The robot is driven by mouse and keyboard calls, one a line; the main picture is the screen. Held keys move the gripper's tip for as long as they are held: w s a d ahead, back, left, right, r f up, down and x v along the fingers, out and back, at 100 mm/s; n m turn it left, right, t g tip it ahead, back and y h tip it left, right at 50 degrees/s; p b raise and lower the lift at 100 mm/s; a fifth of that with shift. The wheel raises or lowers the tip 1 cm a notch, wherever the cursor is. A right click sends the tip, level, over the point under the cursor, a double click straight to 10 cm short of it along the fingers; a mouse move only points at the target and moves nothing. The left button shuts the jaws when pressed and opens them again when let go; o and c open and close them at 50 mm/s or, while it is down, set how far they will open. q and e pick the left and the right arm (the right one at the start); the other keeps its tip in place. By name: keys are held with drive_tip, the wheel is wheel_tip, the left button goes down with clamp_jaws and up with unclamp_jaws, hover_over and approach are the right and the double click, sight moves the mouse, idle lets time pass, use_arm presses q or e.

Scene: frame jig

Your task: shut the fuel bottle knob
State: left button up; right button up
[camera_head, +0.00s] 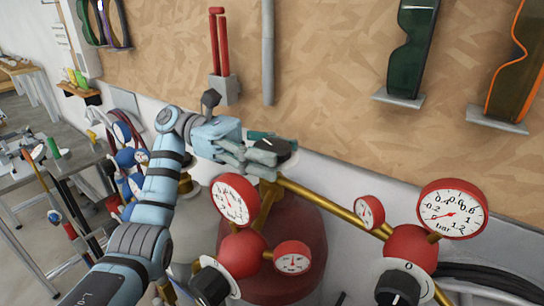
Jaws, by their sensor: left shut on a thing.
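The fuel bottle is a dark red cylinder (308,240) standing behind the brass pipes and gauges, below the wood-chip board. Its knob (274,146) sits on top of the brass valve, and only a dark part of it shows between my fingers. My left gripper (270,153) reaches in from the left and is shut on the knob. The fingers cover most of the knob, so how far it is turned cannot be told. My right gripper is not in view.
Red-rimmed gauges (235,201) and a red regulator body (243,253) stand close in front of the bottle. A larger gauge (452,209) and a black dial knob (398,288) are at the right. Blue-capped fittings (126,158) are at the left. Goggles (408,50) hang on the board.

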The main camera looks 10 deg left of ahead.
sight(271, 145)
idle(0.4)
use_arm(q)
drive_tip(key=o, duration=1.2)
wheel_tip(271, 145, up, 10)
